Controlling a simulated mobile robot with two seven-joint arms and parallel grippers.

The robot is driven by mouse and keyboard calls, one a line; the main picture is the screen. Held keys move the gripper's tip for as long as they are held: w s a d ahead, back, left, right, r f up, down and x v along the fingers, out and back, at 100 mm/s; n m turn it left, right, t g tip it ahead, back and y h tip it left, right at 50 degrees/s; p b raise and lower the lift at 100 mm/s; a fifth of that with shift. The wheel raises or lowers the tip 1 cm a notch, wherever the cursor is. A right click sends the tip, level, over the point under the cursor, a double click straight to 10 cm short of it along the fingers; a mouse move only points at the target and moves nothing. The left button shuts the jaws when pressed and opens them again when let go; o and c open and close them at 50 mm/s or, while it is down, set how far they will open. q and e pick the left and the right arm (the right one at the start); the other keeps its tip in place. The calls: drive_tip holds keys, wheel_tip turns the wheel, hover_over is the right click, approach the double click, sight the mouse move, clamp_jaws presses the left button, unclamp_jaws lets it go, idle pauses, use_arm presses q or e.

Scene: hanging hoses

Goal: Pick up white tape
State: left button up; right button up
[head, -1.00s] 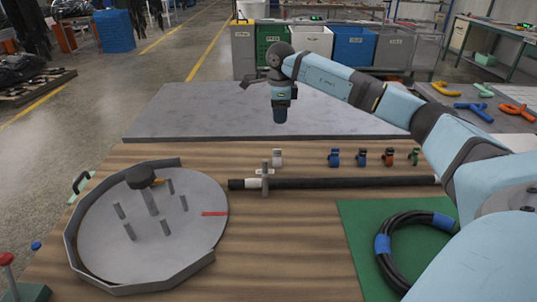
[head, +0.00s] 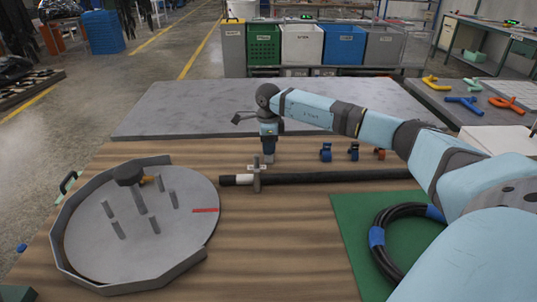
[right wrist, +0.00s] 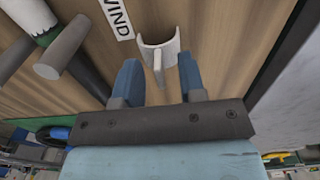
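The white tape (right wrist: 158,50) is a small, curved white piece with a thin tab, on the wooden table. It shows in the right wrist view just past and between my right fingertips. In the head view it is hidden behind my right gripper (head: 268,158), which points down at the table behind the black hose. The right wrist view shows this gripper (right wrist: 158,66) open, one blue finger to each side of the tape's tab. I cannot tell whether either finger touches it. My left gripper is in neither view.
The black hose (head: 330,178) passes a grey upright holder (head: 257,176) close by. Two blue pieces (head: 326,152) (head: 352,152) and an orange one (head: 379,155) stand to the right. A round grey tray (head: 185,232) with pegs is at left. A green mat (head: 350,235) holds a coiled hose.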

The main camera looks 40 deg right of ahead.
clamp_jaws()
idle(0.3)
wheel_tip(320, 180, up, 20)
drive_tip(key=p, duration=0.2)
drive_tip(key=shift+p, duration=0.4)
idle(0.7)
